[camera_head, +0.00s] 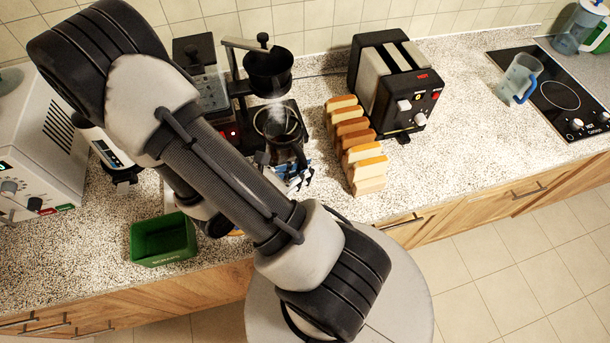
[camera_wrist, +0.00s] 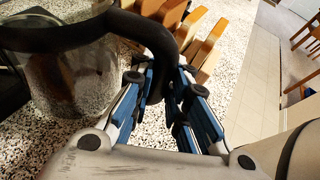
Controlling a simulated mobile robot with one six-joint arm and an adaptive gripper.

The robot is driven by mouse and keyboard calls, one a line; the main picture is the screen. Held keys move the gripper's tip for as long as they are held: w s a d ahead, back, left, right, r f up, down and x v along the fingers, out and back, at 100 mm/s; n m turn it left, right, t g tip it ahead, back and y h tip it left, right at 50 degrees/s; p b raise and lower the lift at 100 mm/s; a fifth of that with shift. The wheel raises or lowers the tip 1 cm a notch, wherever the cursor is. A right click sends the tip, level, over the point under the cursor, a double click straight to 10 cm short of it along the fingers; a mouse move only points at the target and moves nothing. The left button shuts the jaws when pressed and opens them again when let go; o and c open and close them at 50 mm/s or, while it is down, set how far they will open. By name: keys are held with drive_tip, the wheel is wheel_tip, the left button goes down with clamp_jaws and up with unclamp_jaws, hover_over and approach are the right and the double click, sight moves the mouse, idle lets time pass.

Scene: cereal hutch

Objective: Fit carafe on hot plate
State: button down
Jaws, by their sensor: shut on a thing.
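The glass carafe (camera_head: 278,124) stands upright in front of the coffee maker (camera_head: 240,88), below its black filter funnel (camera_head: 268,72). My gripper (camera_head: 293,172) is on the carafe's near side. In the wrist view, the glass carafe (camera_wrist: 70,85) fills the left side, and its black handle (camera_wrist: 150,38) curves down between the blue-padded fingers of my gripper (camera_wrist: 162,82), which are shut on it. Speckled counter shows through the glass. The hot plate is mostly hidden by the carafe and gripper, and I cannot tell whether the carafe's base touches it.
Bread slices (camera_head: 356,143) stand in a row just right of the carafe, with a toaster (camera_head: 392,85) behind. A green bin (camera_head: 163,240) is at the front left. A blue-handled jug (camera_head: 519,78) stands by the cooktop (camera_head: 560,95).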

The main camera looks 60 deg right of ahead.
sight(293, 131)
drive_tip(key=shift+w+d+b, duration=0.35)
drive_tip(key=shift+w+b, duration=0.05)
drive_tip(key=shift+b, duration=1.25)
drive_tip(key=shift+d+b, duration=0.25)
drive_tip(key=shift+b, duration=0.85)
drive_tip(key=shift+w+d, duration=0.1)
drive_tip(key=shift+w+d+r+p, duration=0.1)
drive_tip(key=shift+w+d+p, duration=0.1)
drive_tip(key=shift+w+d, duration=1.1)
drive_tip(key=shift+w+d+f+p, duration=0.1)
drive_tip(key=shift+w+d+p, duration=0.05)
drive_tip(key=shift+w+d, duration=1.15)
drive_tip(key=shift+w+d+r+p, duration=0.1)
drive_tip(key=shift+w+d+p, duration=0.1)
drive_tip(key=shift+w+d, duration=1.35)
drive_tip(key=shift+w, duration=0.85)
drive_tip(key=shift+f+b, duration=0.3)
drive_tip(key=shift+f, duration=0.15)
drive_tip(key=shift+f, duration=0.25)
drive_tip(key=c, duration=1.5)
unclamp_jaws()
drive_tip(key=shift+o, duration=0.2)
